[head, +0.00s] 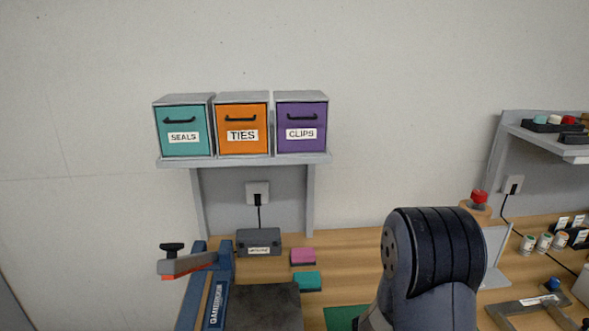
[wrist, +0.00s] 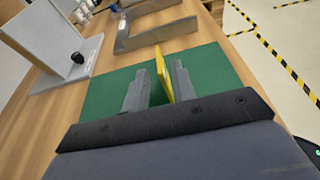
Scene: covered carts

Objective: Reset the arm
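My gripper (wrist: 164,68) shows in the wrist view with its two grey fingers apart, over a green mat (wrist: 105,95). A thin yellow piece (wrist: 161,66) stands between the fingers, with narrow gaps seen on its sides. I cannot tell whether it touches the mat. In the head view my arm's dark ribbed joint fills the lower right middle and hides the gripper. Only a corner of the green mat (head: 341,318) shows there, left of the arm.
A shelf (head: 245,160) holds teal, orange and purple drawers labelled SEALS, TIES and CLIPS. A blue clamp-like fixture (head: 217,290), grey box (head: 259,241), and pink (head: 303,257) and teal (head: 307,281) blocks are on the bench. A grey angled frame (head: 530,307) lies right.

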